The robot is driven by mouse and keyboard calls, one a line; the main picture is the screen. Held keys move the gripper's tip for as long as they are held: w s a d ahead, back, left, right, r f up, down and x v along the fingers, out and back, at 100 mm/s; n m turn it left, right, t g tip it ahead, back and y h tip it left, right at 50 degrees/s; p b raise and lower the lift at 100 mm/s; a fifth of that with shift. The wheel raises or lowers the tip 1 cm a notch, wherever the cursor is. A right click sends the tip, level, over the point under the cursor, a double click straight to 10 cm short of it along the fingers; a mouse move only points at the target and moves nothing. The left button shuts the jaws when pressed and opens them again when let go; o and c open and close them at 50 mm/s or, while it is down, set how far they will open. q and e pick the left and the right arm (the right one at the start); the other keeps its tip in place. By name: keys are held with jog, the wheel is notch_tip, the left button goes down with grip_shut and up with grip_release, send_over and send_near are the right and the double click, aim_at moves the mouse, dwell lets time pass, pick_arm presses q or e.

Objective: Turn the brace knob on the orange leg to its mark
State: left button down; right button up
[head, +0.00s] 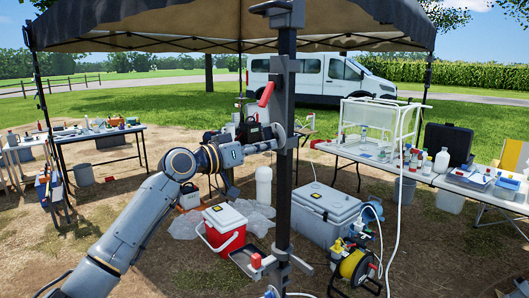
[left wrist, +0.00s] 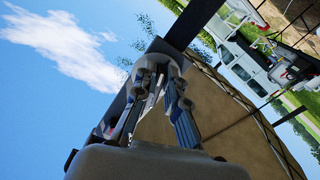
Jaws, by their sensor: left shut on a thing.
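In the head view a dark upright leg (head: 285,190) stands close in the middle, with a red lever (head: 267,94) on its upper bracket. No orange shows clearly on this leg, and no mark can be made out. My left gripper (head: 277,144) reaches in from the left at the leg, below the lever. It is shut on a small pale grey part at the leg, seemingly the brace knob, mostly hidden by the fingers. In the left wrist view the fingers (left wrist: 155,100) close in toward a grey block on the dark leg (left wrist: 190,22). My right gripper is not seen.
A red cooler (head: 224,228), a large grey cooler (head: 328,212) and a yellow cable reel (head: 355,265) stand on the ground around the leg. Tables with gear stand left and right under the canopy (head: 170,22). A white van (head: 320,76) is behind.

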pick_arm(q)
jog(key=m, duration=0.1)
jog(key=m+b, duration=0.1)
jog(key=shift+w+a+m, duration=0.15)
jog(key=shift+m, duration=0.25)
jog(key=shift+f+m+b, duration=0.1)
jog(key=shift+m+b, duration=0.3)
jog(key=c, duration=1.3)
grip_release()
jog(key=v, duration=1.2)
jog(key=shift+w, duration=0.1)
